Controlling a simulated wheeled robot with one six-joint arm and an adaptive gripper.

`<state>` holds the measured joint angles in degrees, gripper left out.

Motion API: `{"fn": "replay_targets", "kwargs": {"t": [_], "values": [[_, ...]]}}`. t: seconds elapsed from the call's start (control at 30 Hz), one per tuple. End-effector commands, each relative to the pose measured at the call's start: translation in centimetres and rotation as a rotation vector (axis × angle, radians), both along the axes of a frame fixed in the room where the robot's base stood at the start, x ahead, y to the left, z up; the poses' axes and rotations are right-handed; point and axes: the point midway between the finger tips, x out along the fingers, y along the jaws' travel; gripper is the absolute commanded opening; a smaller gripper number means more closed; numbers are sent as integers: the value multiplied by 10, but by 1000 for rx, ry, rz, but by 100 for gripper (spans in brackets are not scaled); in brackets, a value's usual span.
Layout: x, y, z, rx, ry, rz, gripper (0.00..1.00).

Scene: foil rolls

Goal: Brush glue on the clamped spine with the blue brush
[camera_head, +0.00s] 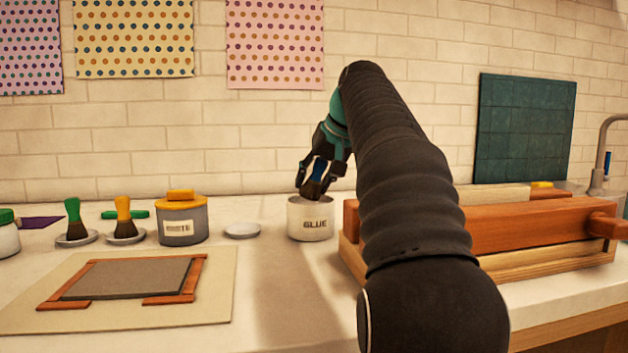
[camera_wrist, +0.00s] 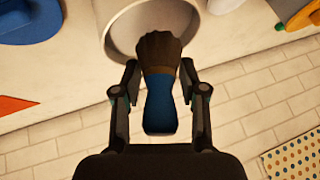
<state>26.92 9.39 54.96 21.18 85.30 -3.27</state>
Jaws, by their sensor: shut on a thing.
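My gripper (camera_head: 318,176) is shut on the blue brush (camera_head: 319,168), which points bristles down at the mouth of the white glue pot (camera_head: 311,222). In the wrist view the blue handle (camera_wrist: 160,106) is between my fingers, and the dark bristles (camera_wrist: 159,52) overlap the opening of the pot (camera_wrist: 117,12). I cannot tell how deep the bristles reach. The wooden press (camera_head: 540,228) stands at the right, partly behind my arm. The clamped spine is not clearly visible from here.
A green brush (camera_head: 73,212) and a yellow brush (camera_head: 124,212) stand on small dishes at the left. A grey jar (camera_head: 181,222) with a yellow lid and an empty dish (camera_head: 242,231) are left of the pot. A board with a grey cover (camera_head: 128,278) lies in front.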

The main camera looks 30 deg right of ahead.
Motion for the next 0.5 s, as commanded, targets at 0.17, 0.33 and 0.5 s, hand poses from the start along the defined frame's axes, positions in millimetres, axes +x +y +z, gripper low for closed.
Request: {"fn": "replay_targets", "kwargs": {"t": [0.17, 0.33, 0.5], "values": [[0, 0, -2, 0, 0, 0, 7], [0, 0, -4, 0, 0, 0, 7], [0, 0, -6, 0, 0, 0, 7]]}}
